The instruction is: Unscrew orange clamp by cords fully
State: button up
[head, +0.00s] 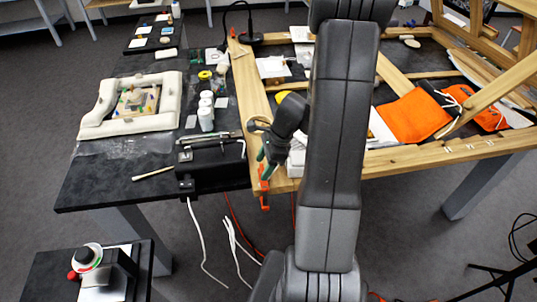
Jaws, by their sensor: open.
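The orange clamp (264,188) stands upright at the front edge of the wooden frame (283,185), near its left front corner. Red and white cords (231,237) hang below the table edge, left of and below the clamp. My gripper (262,158) is open and points down just above the clamp, close to its upper end. Whether the gripper touches the clamp cannot be told from this view. My arm hides part of the frame to the right of the clamp.
A black case (212,162) sits left of the clamp, with white bottles (206,112) behind it. A white padded frame (105,118) lies farther left. Orange cloth (413,116) lies right of my arm. The dark table's (110,183) front left is mostly clear.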

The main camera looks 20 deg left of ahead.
jog(key=b+v, duration=0.1)
jog(key=v, duration=1.2)
jog(key=shift+r, duration=0.3)
jog(key=shift+s+f, duration=0.1)
jog(key=shift+f, duration=0.05)
jog(key=p+x, duration=0.1)
jog(key=x, duration=1.2)
jog(key=shift+f, duration=0.3)
